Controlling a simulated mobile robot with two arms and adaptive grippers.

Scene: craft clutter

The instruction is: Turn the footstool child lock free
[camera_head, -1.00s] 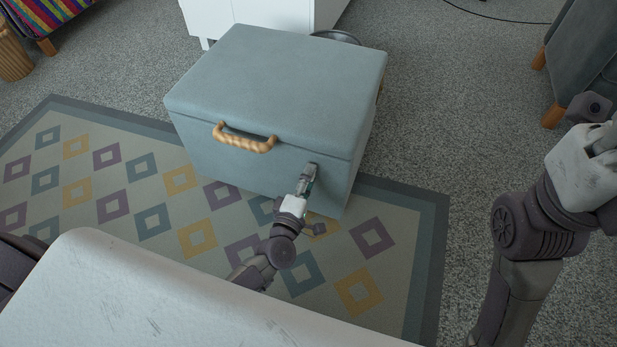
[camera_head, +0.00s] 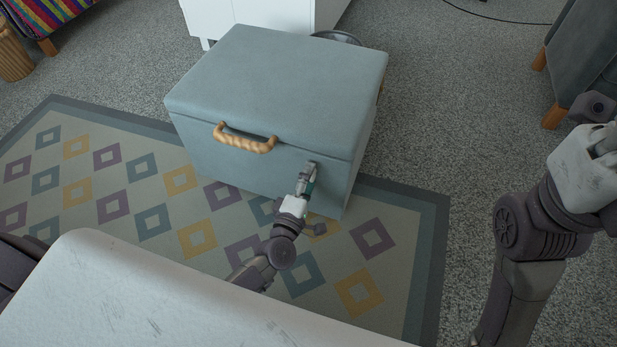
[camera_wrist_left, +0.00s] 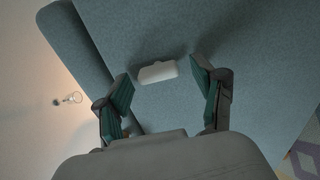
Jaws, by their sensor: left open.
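The footstool (camera_head: 275,95) is a blue-grey box with a padded lid and a tan twisted handle (camera_head: 244,143) on its front. The lid looks closed. In the left wrist view the child lock (camera_wrist_left: 157,72) is a small white bar on the blue-grey front (camera_wrist_left: 262,70). It lies between my open left fingers, apart from both. In the head view my left gripper (camera_head: 308,178) is at the right part of the front, below the lid edge, and hides the lock. My right arm (camera_head: 540,225) shows at the right; its fingers are not visible.
The footstool stands partly on a rug with a diamond pattern (camera_head: 128,236). A white cabinet (camera_head: 270,14) is close behind it. A dark grey seat with wooden legs (camera_head: 587,60) is at the upper right. Grey carpet is clear between them.

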